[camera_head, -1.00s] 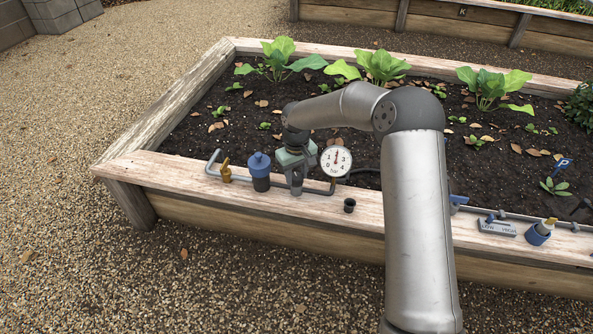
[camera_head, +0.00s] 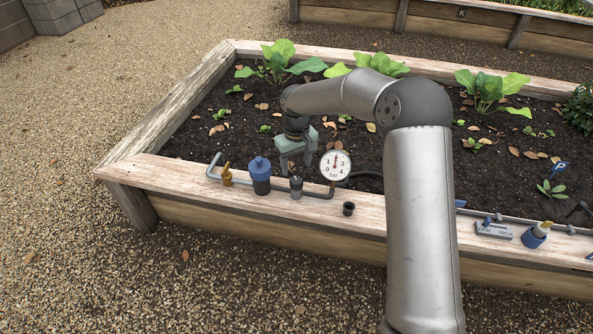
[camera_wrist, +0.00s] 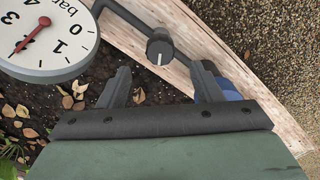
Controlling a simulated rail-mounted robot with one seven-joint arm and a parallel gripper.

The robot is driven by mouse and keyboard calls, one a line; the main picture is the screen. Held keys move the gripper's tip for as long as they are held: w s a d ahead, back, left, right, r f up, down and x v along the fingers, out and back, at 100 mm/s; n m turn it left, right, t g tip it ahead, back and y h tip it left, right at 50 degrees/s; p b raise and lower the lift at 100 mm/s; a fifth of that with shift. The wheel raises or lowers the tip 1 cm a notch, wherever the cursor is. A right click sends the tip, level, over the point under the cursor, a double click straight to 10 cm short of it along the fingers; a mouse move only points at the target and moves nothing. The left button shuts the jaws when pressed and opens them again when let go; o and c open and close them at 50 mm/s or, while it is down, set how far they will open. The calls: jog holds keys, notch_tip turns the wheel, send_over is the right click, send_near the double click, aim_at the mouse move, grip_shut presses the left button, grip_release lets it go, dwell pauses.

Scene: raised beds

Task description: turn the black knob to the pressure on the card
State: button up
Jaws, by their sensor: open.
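The black knob (camera_head: 296,182) sits on a pipe along the bed's front ledge. In the wrist view the knob (camera_wrist: 160,46) shows a white mark on its face, pointing toward the gripper. My gripper (camera_head: 297,163) is above and behind the knob. It is open and empty; in the wrist view its fingertips (camera_wrist: 162,74) are spread, with the knob beyond the gap, apart from them. The round white bar gauge (camera_head: 335,165) stands right of the knob; its red needle points upward, near 2. The wrist view shows part of the gauge (camera_wrist: 42,40). I cannot make out a pressure card.
A blue-capped canister (camera_head: 260,174) and a brass fitting (camera_head: 227,174) stand left of the knob. A small black cup (camera_head: 348,208) is to the right on the ledge (camera_head: 210,193). A LOW/HIGH plate (camera_head: 494,230) and a blue holder (camera_head: 535,237) are farther right. Plants grow behind.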

notch_tip(320, 180, up, 11)
jog(key=p, duration=0.2)
jog(key=shift+p, duration=0.3)
notch_tip(320, 180, up, 12)
jog(key=p, duration=0.8)
send_over(297, 180)
jog(key=s+d, duration=0.4)
jog(key=s, duration=0.3)
jog(key=s+d+r+m+h+p, duration=0.1)
jog(key=s+d+r+m+p, duration=0.1)
jog(key=s+d+r+p, duration=0.45)
jog(key=s+d+r+m+p, duration=0.1)
jog(key=s+d+r+p, duration=0.1)
jog(key=s, duration=0.5)
jog(key=s+d+r+m+p, duration=0.1)
jog(key=s+d+r+p, duration=0.1)
jog(key=s+r+p, duration=0.3)
jog(key=s+d+r+m+y+p, duration=0.1)
jog(key=s+r+p, duration=0.3)
jog(key=s, duration=0.6)
jog(key=shift+d+m+p, duration=0.3)
jog(key=shift+d+m, duration=0.2)
